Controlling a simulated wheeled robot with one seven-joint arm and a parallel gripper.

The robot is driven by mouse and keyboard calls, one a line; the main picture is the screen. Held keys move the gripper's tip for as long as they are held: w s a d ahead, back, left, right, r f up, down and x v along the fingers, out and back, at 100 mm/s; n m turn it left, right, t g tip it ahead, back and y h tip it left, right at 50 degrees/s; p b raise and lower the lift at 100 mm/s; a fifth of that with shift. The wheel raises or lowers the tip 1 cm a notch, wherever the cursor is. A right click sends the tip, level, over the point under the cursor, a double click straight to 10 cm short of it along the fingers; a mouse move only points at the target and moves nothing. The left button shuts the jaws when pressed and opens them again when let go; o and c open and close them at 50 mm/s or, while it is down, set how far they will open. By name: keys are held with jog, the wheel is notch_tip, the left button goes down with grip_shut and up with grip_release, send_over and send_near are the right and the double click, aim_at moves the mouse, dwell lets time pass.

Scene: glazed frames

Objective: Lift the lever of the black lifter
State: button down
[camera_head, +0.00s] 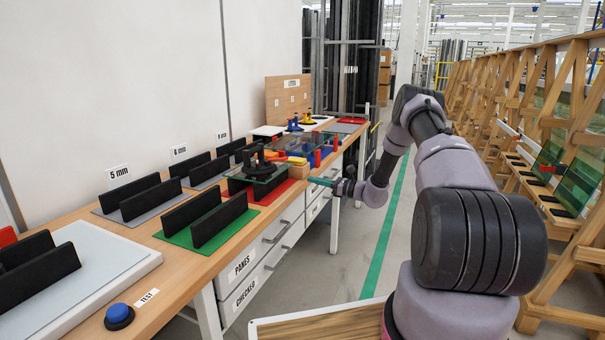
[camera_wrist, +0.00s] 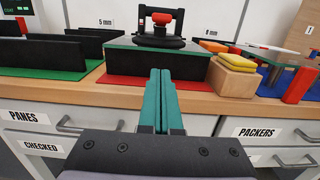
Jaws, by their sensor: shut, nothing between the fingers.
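The black lifter (camera_wrist: 150,41) sits on a glass pane (camera_wrist: 118,42) in the wrist view, with a red piece (camera_wrist: 161,18) on top that looks like its lever. The pane rests on black foam supports (camera_wrist: 130,63) over a red mat (camera_wrist: 115,79). In the head view the lifter (camera_head: 258,162) stands on the bench. My gripper (camera_wrist: 160,72) has teal fingers pressed together, with nothing between them. It points at the supports from in front of the bench edge, below the lifter and apart from it. The fingers also show in the head view (camera_head: 320,181).
A green mat with black racks (camera_head: 208,224) lies nearer on the bench. Yellow and orange packers on a wooden block (camera_wrist: 234,78) and a red post (camera_wrist: 299,86) stand right of the lifter. Drawers (camera_wrist: 62,122) are below the bench edge. The aisle floor (camera_head: 343,240) is clear.

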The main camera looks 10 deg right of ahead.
aim_at(278, 159)
jog(key=w+a+r, duration=0.4)
jog(key=w+a, duration=0.1)
jog(key=a, duration=0.3)
jog(key=shift+w+r, duration=0.3)
jog(key=shift+w, duration=0.1)
jog(key=shift+r, duration=0.1)
jog(key=shift+r, duration=0.2)
